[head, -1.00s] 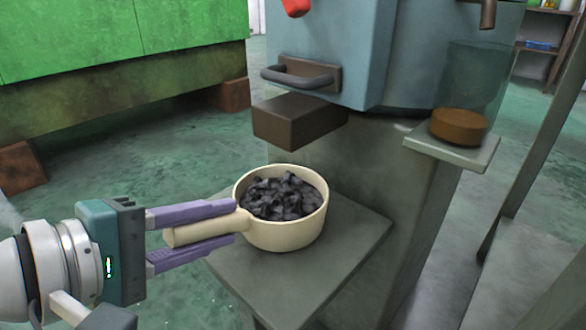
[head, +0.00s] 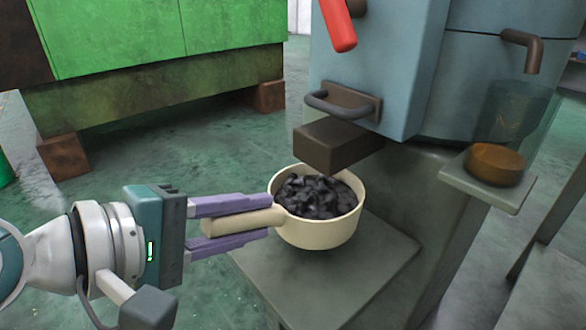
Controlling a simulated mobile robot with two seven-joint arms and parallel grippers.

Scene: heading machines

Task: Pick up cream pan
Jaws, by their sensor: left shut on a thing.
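The cream pan (head: 318,232) is at the middle of the head view, upright and full of dark, coal-like lumps (head: 318,195). Its handle points left toward my left gripper (head: 232,222). The two purple fingers of my left gripper are closed on the handle, one on each side. The pan is over a small grey platform (head: 370,265); a slim gap seems to show below it, but I cannot be sure that it is clear of the surface. My right gripper is not in view.
A blue-grey machine (head: 385,70) with a handle (head: 343,107) and a brown block (head: 338,147) rises just behind the pan. A small shelf (head: 515,192) holding a brown disc (head: 495,163) juts out at right. A green cabinet (head: 160,50) stands at back left. Open floor lies between.

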